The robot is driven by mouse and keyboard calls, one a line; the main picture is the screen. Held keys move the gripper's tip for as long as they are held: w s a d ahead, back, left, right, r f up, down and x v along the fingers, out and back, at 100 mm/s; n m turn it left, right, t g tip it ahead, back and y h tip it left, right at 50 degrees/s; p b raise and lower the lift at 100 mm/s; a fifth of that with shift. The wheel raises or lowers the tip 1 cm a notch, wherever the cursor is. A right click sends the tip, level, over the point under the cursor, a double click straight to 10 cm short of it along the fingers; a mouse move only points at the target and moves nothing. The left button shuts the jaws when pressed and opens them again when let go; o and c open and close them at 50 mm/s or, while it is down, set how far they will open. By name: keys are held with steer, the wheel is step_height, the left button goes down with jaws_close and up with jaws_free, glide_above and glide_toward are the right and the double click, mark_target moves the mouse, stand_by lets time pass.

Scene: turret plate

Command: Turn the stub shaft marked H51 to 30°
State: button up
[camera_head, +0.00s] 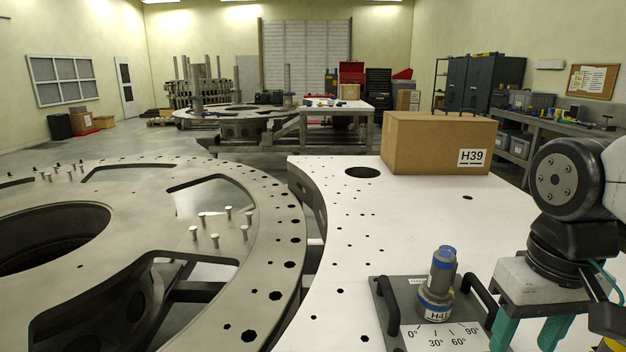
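A grey stub shaft (437,286) with a blue top and a blue band stands upright on a dark plate (385,286) at the lower right. Its label seems to read H43; I see no label H51. A white dial (447,337) in front of it is marked 0°, 30°, 60° and 90°. Which mark the shaft points to cannot be told. My gripper (530,338) is right of the plate, apart from the shaft. Its two green fingers stand apart with nothing seen between them; the lower frame edge cuts off their ends.
Black handles (389,307) (480,301) rise on both sides of the shaft. A cardboard box (437,143) marked H39 sits behind on the white, holed surface (335,215). A large metal ring (130,185) with upright pins lies left, across a gap.

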steer(key=s, duration=0.3)
step_height(320, 180, up, 8)
glide_above(445, 254)
steer(key=shift+r, duration=0.3)
steer(key=shift+f, duration=4.5)
steer(key=c, duration=0.7)
